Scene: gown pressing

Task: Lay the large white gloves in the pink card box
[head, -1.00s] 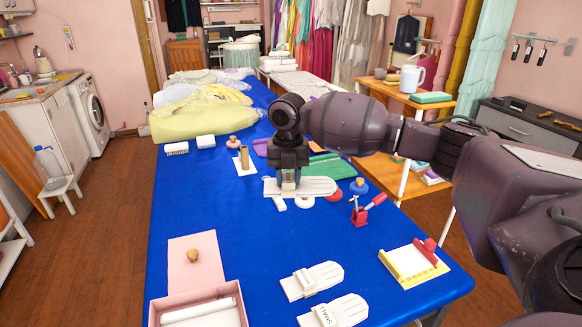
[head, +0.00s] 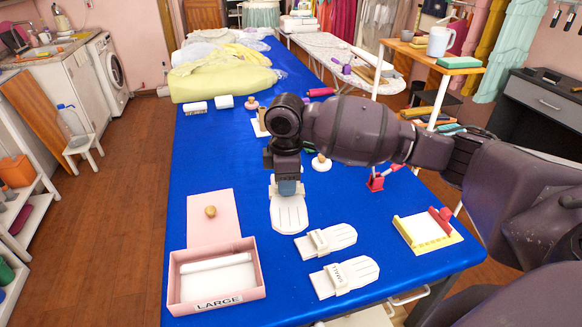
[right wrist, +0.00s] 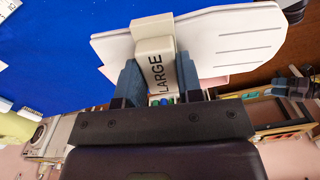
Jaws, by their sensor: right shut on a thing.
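The large white gloves (head: 289,212) hang from my right gripper (head: 287,186), above the blue table. In the right wrist view my right gripper (right wrist: 160,88) is shut on their cream block marked LARGE (right wrist: 155,66), and the flat white gloves (right wrist: 220,38) spread to both sides. The pink card box (head: 262,282), marked LARGE, stands open at the table's near left, left of and nearer than the gloves. A white roll and pale lining lie inside it. Its pink lid (head: 205,232) with a tan knob lies behind it.
Two other white glove pairs (head: 328,240) lie right of the box; the nearer (head: 345,277) is marked SMALL. A yellow tray (head: 430,246) with a red piece lies near the right edge. A red clamp (head: 376,180) stands behind it. Yellow bagged garments (head: 222,82) fill the far end.

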